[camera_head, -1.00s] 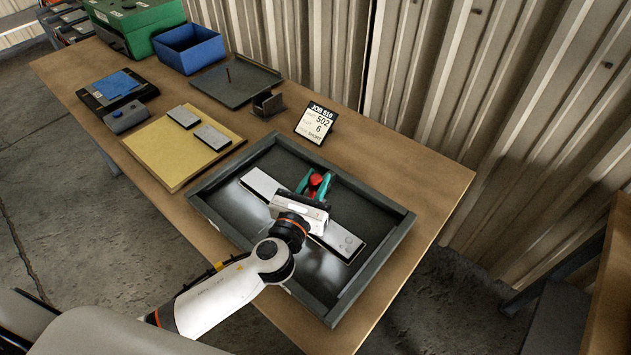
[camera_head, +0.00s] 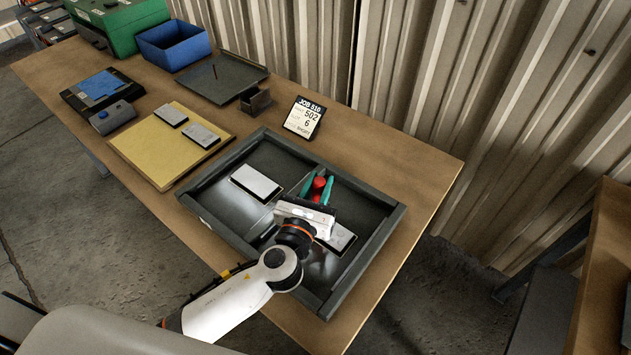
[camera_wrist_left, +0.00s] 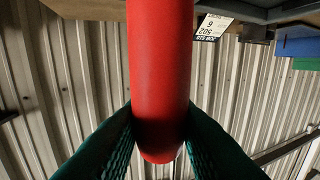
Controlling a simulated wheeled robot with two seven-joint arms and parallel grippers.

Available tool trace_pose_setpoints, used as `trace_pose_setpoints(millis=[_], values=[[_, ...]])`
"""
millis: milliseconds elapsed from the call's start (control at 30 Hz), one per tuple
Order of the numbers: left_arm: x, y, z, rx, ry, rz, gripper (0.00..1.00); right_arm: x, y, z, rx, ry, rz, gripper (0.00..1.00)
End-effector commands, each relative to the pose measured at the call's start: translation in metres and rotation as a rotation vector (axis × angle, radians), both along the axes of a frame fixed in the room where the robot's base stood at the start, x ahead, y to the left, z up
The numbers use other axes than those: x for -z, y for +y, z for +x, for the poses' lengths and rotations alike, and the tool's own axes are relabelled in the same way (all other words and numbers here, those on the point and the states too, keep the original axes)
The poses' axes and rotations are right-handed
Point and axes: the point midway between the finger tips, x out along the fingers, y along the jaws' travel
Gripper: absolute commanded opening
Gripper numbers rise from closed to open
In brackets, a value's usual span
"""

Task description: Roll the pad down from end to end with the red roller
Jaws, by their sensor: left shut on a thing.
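My left gripper (camera_head: 317,189) is shut on the red roller (camera_head: 318,184), with a teal finger on each side of it. In the left wrist view the red roller (camera_wrist_left: 160,75) stands large between the two dark green fingers. The gripper is over the dark tray (camera_head: 213,222). My right gripper is not in view.
A yellow board (camera_head: 150,150) with two grey blocks lies left of the tray. A job card (camera_head: 304,118) stands behind the tray. A blue bin (camera_head: 175,45), a green case (camera_head: 115,22) and a dark flat tray (camera_head: 222,78) are at the back.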

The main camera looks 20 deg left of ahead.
Motion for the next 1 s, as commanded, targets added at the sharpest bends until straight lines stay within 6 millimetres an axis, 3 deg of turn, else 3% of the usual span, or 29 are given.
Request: trace_pose_setpoints(millis=[1000], values=[[0.001,-0.04,-0.016,0.001,0.002,-0.002,0.0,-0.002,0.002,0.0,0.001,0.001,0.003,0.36]])
